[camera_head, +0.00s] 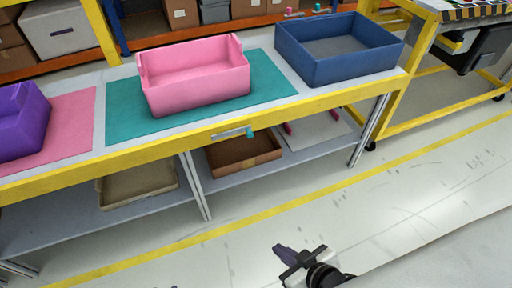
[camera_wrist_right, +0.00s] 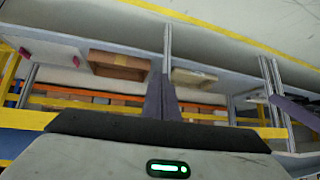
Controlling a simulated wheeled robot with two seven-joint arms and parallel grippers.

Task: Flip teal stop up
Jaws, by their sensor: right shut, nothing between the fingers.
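A small teal stop (camera_head: 250,132) shows at the right end of a short metal bracket (camera_head: 229,134) on the yellow front edge of the workbench (camera_head: 285,112). It is too small to tell its exact tilt. I cannot make it out in the right wrist view. My right gripper (camera_head: 285,250) is low in front of the bench, over the floor and well apart from the stop. In the right wrist view its dark fingers (camera_wrist_right: 160,96) are together with nothing between them. My left gripper is not seen in the head view.
A pink bin (camera_head: 195,85) stands on a teal mat (camera_head: 130,117). A blue bin (camera_head: 340,62) stands right and a purple bin (camera_head: 22,125) left. A brown box (camera_head: 240,160) and a tan tray (camera_head: 137,190) sit on the lower shelf. Floor in front is clear.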

